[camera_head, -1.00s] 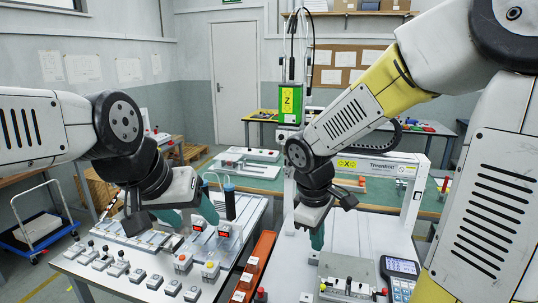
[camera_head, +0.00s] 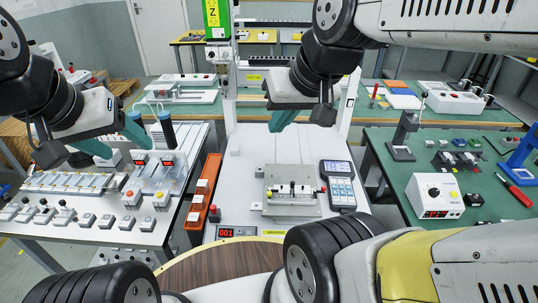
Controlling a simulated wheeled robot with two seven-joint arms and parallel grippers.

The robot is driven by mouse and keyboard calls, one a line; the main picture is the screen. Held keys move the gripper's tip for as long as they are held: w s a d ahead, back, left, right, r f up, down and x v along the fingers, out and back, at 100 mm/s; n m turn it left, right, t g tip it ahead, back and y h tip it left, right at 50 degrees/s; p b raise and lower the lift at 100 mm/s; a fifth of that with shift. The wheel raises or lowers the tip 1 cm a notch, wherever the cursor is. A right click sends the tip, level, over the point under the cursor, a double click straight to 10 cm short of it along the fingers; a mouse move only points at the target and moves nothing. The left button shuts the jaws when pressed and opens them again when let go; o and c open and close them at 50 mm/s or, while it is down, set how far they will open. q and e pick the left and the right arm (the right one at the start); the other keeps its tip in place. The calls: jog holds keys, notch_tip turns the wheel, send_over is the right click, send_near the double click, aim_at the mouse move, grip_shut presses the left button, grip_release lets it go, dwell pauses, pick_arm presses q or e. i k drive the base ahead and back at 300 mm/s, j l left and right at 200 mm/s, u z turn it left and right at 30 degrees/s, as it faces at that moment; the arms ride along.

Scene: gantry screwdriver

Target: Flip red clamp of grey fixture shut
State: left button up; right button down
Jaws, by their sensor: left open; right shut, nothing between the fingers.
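The grey fixture (camera_head: 290,204) sits on the white table in the middle of the head view. A small red part (camera_head: 322,188), which looks like the end of its clamp, shows at its right edge; whether the clamp is open or shut is too small to tell. My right gripper (camera_head: 279,123) is shut and empty, with teal fingers pointing down. It appears above and behind the fixture, apart from it. My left gripper (camera_head: 95,147) is open and empty over the left table, well away from the fixture.
A handheld keypad device (camera_head: 340,184) lies right of the fixture. An orange strip (camera_head: 203,193) runs left of it. A counter reading 001 (camera_head: 236,231) is at the table's front. The left table carries switches and displays (camera_head: 155,163). The white surface behind the fixture is clear.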

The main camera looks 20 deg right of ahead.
aim_at(324, 187)
jog(key=l+z, duration=0.1)
jog(key=z, duration=0.25)
jog(key=l+z, duration=0.1)
jog(key=z, duration=0.25)
jog(key=i+l+z, duration=0.1)
jog(key=z, duration=0.25)
